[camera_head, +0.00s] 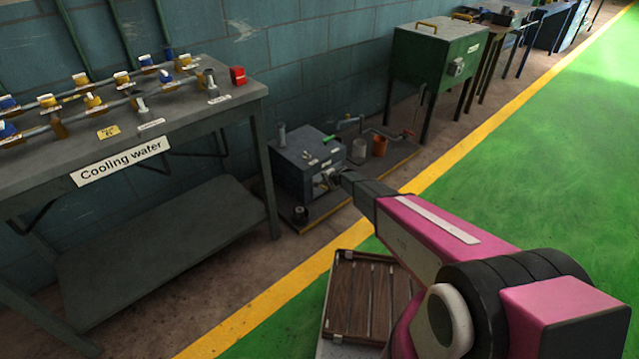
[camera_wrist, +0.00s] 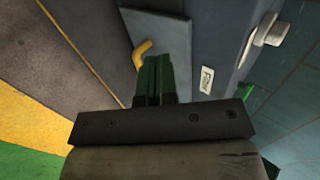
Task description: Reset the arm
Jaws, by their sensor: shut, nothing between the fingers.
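My arm reaches from the lower right in the head view. My gripper (camera_head: 337,178) is at its far end, low beside the front of a dark grey-blue box (camera_head: 295,172) on the floor plate. In the wrist view my gripper (camera_wrist: 155,68) shows green fingers shut together with nothing between them. The fingertips are close to a yellow handle (camera_wrist: 141,50) on a grey panel (camera_wrist: 155,25). I cannot tell whether they touch it. Part of the box front is hidden behind my gripper.
A grey workbench (camera_head: 165,215) labelled "Cooling water" stands left with several valves and pipes on top. A green cabinet (camera_head: 430,60) on legs stands behind. The green floor (camera_head: 560,150) at right is open.

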